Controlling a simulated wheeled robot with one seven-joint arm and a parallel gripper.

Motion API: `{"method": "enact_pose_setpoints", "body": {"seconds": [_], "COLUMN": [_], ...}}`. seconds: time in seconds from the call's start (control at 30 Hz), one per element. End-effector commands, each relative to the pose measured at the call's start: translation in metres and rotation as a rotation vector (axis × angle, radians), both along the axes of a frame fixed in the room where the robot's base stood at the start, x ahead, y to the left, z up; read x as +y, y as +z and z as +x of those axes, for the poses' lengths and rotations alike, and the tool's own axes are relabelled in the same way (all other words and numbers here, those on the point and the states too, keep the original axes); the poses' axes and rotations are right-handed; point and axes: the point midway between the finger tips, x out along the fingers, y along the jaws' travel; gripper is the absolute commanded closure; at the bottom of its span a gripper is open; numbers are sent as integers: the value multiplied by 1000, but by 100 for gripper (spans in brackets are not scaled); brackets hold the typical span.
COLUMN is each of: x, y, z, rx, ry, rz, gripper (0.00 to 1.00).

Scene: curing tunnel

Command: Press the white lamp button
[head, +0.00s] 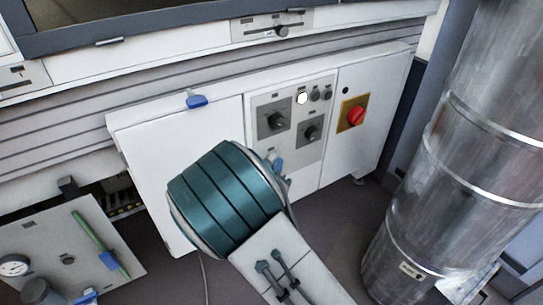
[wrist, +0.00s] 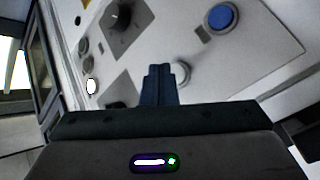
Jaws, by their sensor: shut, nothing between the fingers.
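The white lamp button (head: 301,98) is a bright white disc at the left of a row on the grey control panel in the head view. It also shows left of my fingers in the wrist view (wrist: 91,87). My gripper (wrist: 166,84) is shut and empty, its dark fingers pointing at the panel. The fingertips appear over the lower part of the panel, apart from the lamp button. In the head view my teal arm hides most of the gripper.
Two dark buttons (head: 320,95) sit right of the lamp, with rotary knobs (head: 277,121) below. A red switch (head: 356,115) is on a yellow plate to the right. A blue button (wrist: 221,16) shows in the wrist view. A large metal pipe (head: 440,150) stands at right.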

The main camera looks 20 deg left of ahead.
Motion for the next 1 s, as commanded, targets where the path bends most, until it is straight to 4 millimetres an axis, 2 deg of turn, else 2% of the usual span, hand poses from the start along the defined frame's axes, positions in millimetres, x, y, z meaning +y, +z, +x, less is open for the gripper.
{"method": "enact_pose_setpoints", "body": {"seconds": [1.0], "x": [8], "y": [-2], "z": [8], "rx": [0], "ry": [0], "rz": [0], "gripper": [100]}}
